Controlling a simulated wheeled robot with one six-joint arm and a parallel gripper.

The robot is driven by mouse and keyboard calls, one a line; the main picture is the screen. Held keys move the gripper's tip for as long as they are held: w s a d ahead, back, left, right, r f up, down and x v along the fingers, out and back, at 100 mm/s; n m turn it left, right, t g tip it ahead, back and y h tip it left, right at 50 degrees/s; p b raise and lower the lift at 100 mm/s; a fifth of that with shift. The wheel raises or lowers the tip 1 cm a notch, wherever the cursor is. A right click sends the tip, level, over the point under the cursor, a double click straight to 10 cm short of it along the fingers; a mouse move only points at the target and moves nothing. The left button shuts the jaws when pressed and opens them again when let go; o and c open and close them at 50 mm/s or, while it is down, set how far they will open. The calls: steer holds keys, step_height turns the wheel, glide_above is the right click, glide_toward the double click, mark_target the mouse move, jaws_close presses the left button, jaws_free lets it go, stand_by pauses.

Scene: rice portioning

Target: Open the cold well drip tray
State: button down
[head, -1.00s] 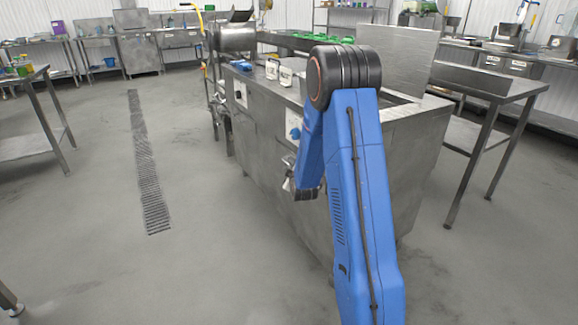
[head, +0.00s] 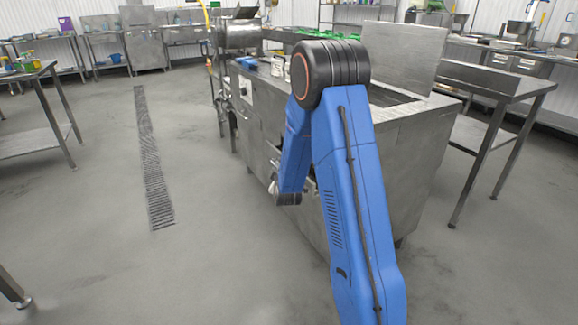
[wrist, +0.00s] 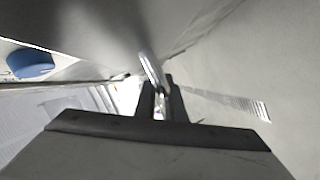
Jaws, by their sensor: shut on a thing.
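The steel cold well cabinet (head: 395,195) stands in the middle of the head view, with my blue arm in front of it. My gripper (head: 275,188) is low at the cabinet's front, partly hidden by my wrist. In the wrist view my gripper (wrist: 160,98) is shut on a shiny bar handle (wrist: 151,68). The handle runs up from between the fingers toward a grey steel surface. The drip tray itself is mostly hidden behind my arm; how far it stands out cannot be told.
A blue round part (wrist: 32,63) shows on the left in the wrist view. A steel table (head: 490,100) stands right of the cabinet and another table (head: 28,78) at far left. The floor left of the cabinet is clear, with a drain grate (head: 150,165) set in it.

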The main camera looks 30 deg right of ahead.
steer(key=a, duration=1.7)
steer(key=shift+s, duration=0.3)
steer(key=shift+a, duration=0.1)
steer(key=c, duration=1.8)
jaws_free()
steer(key=shift+c, duration=0.2)
